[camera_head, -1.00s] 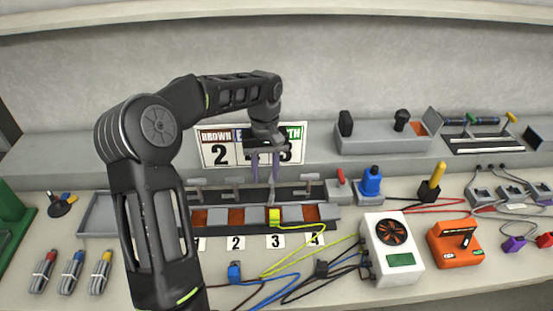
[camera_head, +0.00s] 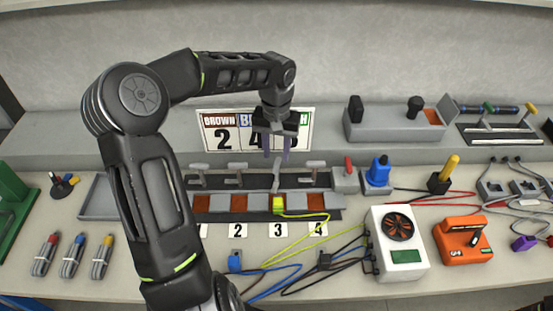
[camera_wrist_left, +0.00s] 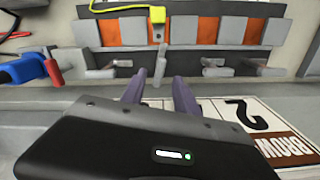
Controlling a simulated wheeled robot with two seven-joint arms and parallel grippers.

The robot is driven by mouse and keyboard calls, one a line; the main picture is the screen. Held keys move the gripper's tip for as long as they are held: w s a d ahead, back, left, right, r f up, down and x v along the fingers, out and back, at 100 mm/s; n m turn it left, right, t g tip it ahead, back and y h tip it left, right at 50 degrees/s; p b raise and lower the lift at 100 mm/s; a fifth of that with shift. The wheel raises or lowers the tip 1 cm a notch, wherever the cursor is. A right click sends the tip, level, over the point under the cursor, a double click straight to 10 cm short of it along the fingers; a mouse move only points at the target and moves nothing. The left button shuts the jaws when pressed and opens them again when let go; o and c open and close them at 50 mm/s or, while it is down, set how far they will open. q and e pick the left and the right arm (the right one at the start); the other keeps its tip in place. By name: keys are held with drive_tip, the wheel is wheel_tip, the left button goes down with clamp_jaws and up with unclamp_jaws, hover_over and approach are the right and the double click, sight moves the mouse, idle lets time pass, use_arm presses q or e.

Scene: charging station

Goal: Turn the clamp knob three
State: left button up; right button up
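Clamp knob three (camera_head: 276,174) is a grey handle above the label 3 (camera_head: 278,230). Its bar points front to back, while the neighbouring handles lie sideways. A yellow-green connector (camera_head: 278,204) sits in the terminal just in front of it. My left gripper (camera_head: 277,155) points down, just above and behind knob three. Its two purple-grey fingers are apart and hold nothing. In the left wrist view, knob three (camera_wrist_left: 159,64) shows beyond the gap between the open fingers (camera_wrist_left: 158,88). My right gripper is not in view.
Other clamp handles stand at left (camera_head: 198,169), (camera_head: 237,169) and right (camera_head: 315,166). A sign panel (camera_head: 225,133) stands behind the gripper. A red switch (camera_head: 349,163) and a blue device (camera_head: 378,172) are to the right. Cables lie in front.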

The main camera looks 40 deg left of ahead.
sight(276, 165)
use_arm(q)
drive_tip(key=shift+f, duration=2.05)
drive_tip(key=shift+c, duration=0.6)
clamp_jaws()
